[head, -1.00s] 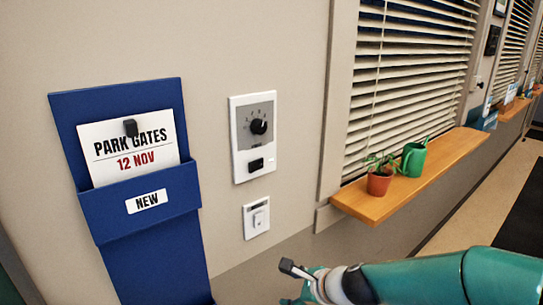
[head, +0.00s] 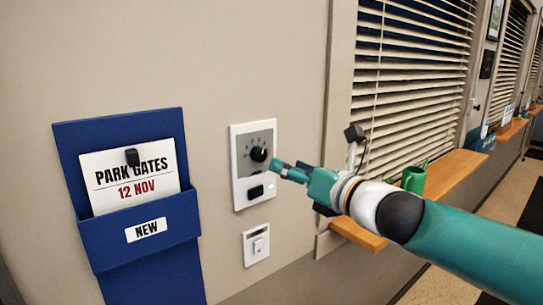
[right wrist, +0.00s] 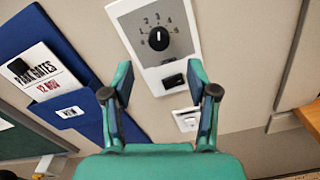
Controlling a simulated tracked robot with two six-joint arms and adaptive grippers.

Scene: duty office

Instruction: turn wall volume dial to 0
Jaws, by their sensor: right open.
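The wall volume dial (head: 258,154) is a round black knob on a grey plate in a white wall panel (head: 240,198). In the right wrist view the dial (right wrist: 158,39) shows small numbers around its top. Its white mark points roughly up, near the 3. My right gripper (head: 283,170) is just right of the dial in the head view, apart from it as far as I can tell. In the right wrist view my right gripper (right wrist: 160,80) is open and empty, its fingers spread below the dial. My left gripper is not in view.
A black switch (head: 255,192) sits under the dial, and a separate white wall switch (head: 256,245) below that. A blue leaflet holder (head: 150,240) hangs to the left. A window sill (head: 455,178) with a green watering can (head: 413,179) juts out at the right.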

